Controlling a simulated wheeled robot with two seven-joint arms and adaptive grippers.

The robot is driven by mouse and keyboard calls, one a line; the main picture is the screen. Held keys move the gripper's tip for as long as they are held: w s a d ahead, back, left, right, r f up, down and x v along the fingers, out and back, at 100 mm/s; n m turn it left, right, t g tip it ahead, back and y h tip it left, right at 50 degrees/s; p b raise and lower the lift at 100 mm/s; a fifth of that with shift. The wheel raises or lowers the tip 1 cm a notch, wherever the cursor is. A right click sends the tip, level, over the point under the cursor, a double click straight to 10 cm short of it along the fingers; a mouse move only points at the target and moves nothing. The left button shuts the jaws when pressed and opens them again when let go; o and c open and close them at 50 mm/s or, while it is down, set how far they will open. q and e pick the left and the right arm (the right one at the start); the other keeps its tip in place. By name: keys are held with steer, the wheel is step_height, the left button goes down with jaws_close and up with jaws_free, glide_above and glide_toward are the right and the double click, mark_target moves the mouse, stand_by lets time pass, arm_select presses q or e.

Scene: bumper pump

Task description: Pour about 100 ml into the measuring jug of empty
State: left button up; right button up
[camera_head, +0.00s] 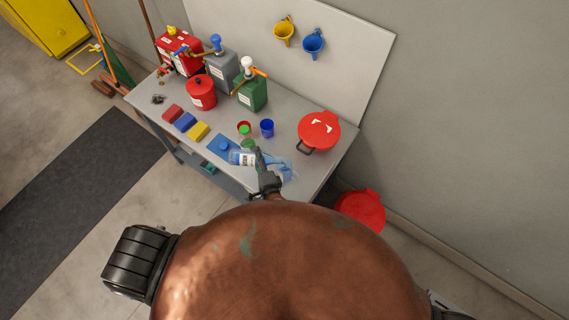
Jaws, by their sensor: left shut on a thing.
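My left gripper (258,160) is over the front edge of the workbench, shut on a pale bottle-like container with a white and blue label (245,158). The fingers cover part of it, and its exact tilt is hard to tell. A see-through bluish shape (283,167) lies just right of the gripper; it may be the measuring jug, but it is too small to be sure. No liquid stream can be made out. My right gripper is not in view.
The workbench (320,175) carries small cups, including a blue cup (267,127), a red lidded pot (319,131), a red can (201,92), a green pump container (251,93) and coloured blocks (185,121). A red lid-like thing (362,210) is low beside the bench.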

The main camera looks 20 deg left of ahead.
mark_target(257, 162)
arm_select(q)
steer(key=shift+r, duration=0.15)
stand_by(0.7)
steer(key=shift+a+f, duration=0.1)
steer(key=shift+f, duration=0.2)
steer(key=shift+a+f+n+h, duration=0.1)
steer(key=shift+a+n+h, duration=0.15)
steer(key=shift+n+h, duration=0.6)
steer(key=shift+s+a+f+n+h+b, duration=0.1)
steer(key=shift+a+f+n+h+b, duration=0.15)
steer(key=shift+f+n+b, duration=0.25)
steer(key=shift+f, duration=0.1)
steer(key=shift+d+f+n+h+b, duration=0.3)
steer(key=shift+f+n+h+b, duration=0.1)
steer(key=shift+f+b, duration=0.25)
steer(key=shift+r, duration=0.15)
